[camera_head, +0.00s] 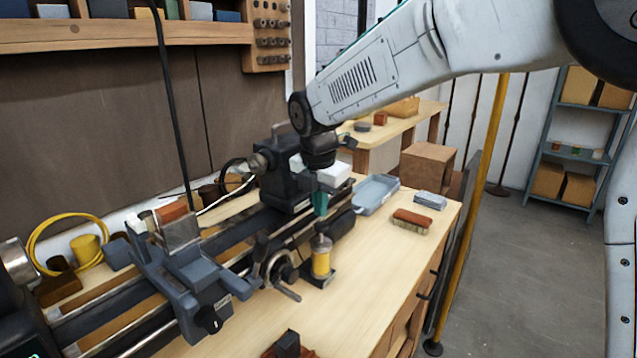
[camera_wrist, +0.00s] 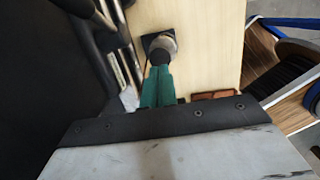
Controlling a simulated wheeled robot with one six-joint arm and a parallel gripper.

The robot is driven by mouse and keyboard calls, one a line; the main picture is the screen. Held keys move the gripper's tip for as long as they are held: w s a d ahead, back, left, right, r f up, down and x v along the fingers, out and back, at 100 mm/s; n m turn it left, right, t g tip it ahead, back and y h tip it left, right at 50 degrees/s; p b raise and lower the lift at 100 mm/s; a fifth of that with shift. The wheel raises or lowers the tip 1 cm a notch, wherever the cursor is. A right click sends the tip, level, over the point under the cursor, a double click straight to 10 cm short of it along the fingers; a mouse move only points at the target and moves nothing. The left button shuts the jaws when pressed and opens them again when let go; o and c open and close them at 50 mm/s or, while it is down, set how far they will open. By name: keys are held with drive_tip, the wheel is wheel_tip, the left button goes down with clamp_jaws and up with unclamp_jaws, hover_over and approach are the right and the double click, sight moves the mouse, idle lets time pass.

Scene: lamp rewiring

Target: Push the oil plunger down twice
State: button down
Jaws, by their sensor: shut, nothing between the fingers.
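The oiler (camera_head: 321,260) has a yellow body and a grey top. It stands upright on a dark base on the bench, beside the lathe. Its round grey plunger top (camera_wrist: 160,45) shows in the wrist view just past my fingertips. My gripper (camera_head: 320,212) points down above the oiler, with its green fingers together and nothing held. The fingers also show in the wrist view (camera_wrist: 157,72), close to the plunger top. I cannot tell whether they touch it.
The dark lathe (camera_head: 205,275) runs along the left, with a handwheel (camera_head: 278,270) close to the oiler. A brush (camera_head: 412,221), a grey tray (camera_head: 375,194) and a grey-blue block (camera_head: 430,200) lie behind and right. The bench top (camera_head: 360,270) right of the oiler is clear.

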sight(321, 226)
drive_tip(key=shift+w+f, duration=0.15)
drive_tip(key=shift+f, duration=0.55)
drive_tip(key=shift+w+f, duration=0.1)
drive_tip(key=shift+f, duration=0.55)
drive_tip(key=shift+f, duration=1.45)
drive_tip(key=shift+s, duration=0.1)
wheel_tip(321, 226, up, 14)
drive_tip(key=s, duration=0.2)
drive_tip(key=shift+a+r, duration=0.15)
drive_tip(key=shift+a, duration=0.05)
idle(0.8)
